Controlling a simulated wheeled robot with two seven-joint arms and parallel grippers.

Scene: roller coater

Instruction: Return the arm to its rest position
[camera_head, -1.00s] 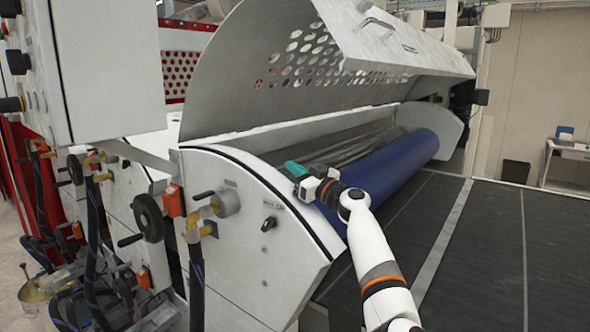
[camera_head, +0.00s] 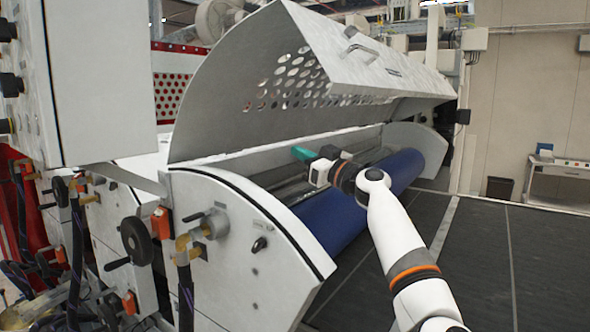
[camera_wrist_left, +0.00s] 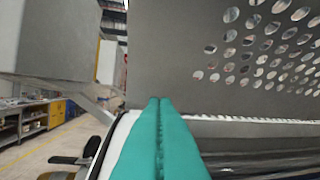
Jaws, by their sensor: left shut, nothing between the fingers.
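My left arm comes into the head view from the bottom right, bent at a dark joint. My left gripper (camera_head: 300,152) has teal fingers and is in front of the roller coater's open, perforated hood (camera_head: 290,85), near the blue roller (camera_head: 345,210). In the left wrist view, the teal fingers (camera_wrist_left: 159,101) lie side by side, shut with nothing between them. The hood's perforated sheet (camera_wrist_left: 255,50) fills the upper right there. My right gripper is not in view.
The white end panel (camera_head: 240,250) with its black handwheel (camera_head: 136,241) and valves stands left of my arm. The dark flat bed (camera_head: 500,260) to the right is clear. A small table (camera_head: 562,170) and a dark bin (camera_head: 499,188) stand farther right.

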